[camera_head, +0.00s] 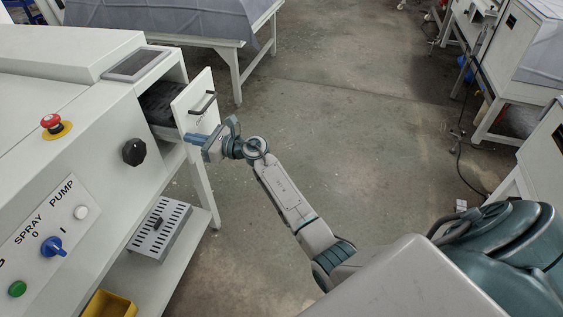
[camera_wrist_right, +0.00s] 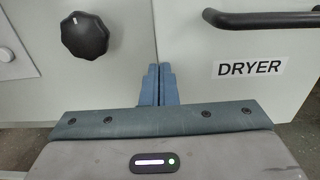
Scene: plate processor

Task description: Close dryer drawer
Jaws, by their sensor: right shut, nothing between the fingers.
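The dryer drawer (camera_head: 192,101) is a white front panel with a black bar handle, standing partly out of the white machine. In the right wrist view the drawer front (camera_wrist_right: 225,95) bears a "DRYER" label and the black handle (camera_wrist_right: 265,19). My right gripper (camera_head: 190,137) is shut and empty. Its blue fingertips (camera_wrist_right: 157,80) point at the lower left edge of the drawer front, below and left of the handle. I cannot tell whether they touch it. My left gripper is not in view.
The white machine (camera_head: 60,90) carries a red emergency button (camera_head: 52,122) and a black knob (camera_head: 134,152). A slotted metal box (camera_head: 160,230) and a yellow bin (camera_head: 108,304) sit on its lower shelf. A cloth-covered table (camera_head: 180,18) stands behind. The floor (camera_head: 330,120) beyond the drawer is clear.

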